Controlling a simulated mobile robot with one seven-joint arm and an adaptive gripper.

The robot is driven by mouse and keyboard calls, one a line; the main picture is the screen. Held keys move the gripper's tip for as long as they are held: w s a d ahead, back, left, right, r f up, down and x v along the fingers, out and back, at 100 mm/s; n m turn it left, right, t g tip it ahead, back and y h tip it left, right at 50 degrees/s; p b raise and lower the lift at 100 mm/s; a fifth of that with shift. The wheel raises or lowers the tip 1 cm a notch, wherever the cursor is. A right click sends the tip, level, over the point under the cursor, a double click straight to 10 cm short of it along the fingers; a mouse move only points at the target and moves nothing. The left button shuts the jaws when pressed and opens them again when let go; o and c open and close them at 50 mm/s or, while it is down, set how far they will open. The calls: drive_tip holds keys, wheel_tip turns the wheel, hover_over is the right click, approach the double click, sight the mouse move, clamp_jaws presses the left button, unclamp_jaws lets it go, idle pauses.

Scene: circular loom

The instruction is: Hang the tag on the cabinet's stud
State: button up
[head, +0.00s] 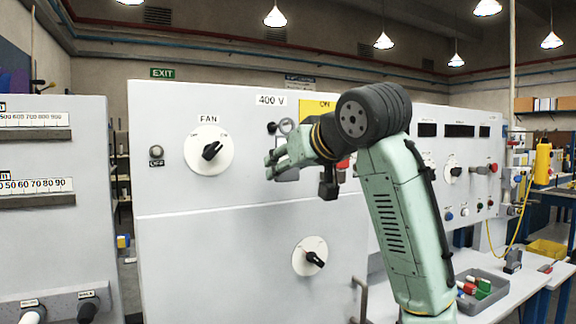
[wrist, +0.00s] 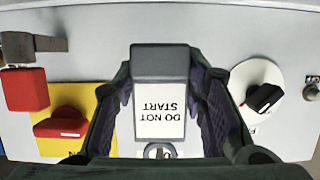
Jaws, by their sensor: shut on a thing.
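My gripper (wrist: 160,100) is shut on the tag (wrist: 158,118), a white card reading DO NOT START, upside down in the wrist view, with a grey block at one end and a ring at the other. In the head view the tag's ring (head: 287,126) rises above my gripper (head: 283,160), in front of the cabinet (head: 240,240). A small black knob (head: 272,128), seemingly the stud, shows just left of the ring. I cannot tell whether they touch; they look side by side. The stud is not visible in the wrist view, perhaps hidden by a finger.
The FAN dial (head: 208,150) is left of my gripper. A yellow plate (wrist: 88,95) with a red switch (wrist: 62,124) and a red block (wrist: 25,90) are on the other side. A lower dial (head: 310,257) sits below. A grey bin (head: 480,305) stands on the right bench.

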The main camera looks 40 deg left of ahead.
drive_tip(key=shift+f, duration=0.2)
drive_tip(key=o, duration=1.4)
drive_tip(key=shift+c, duration=0.2)
drive_tip(key=v, duration=0.9)
drive_tip(key=shift+f, duration=0.35)
drive_tip(key=shift+s, duration=0.1)
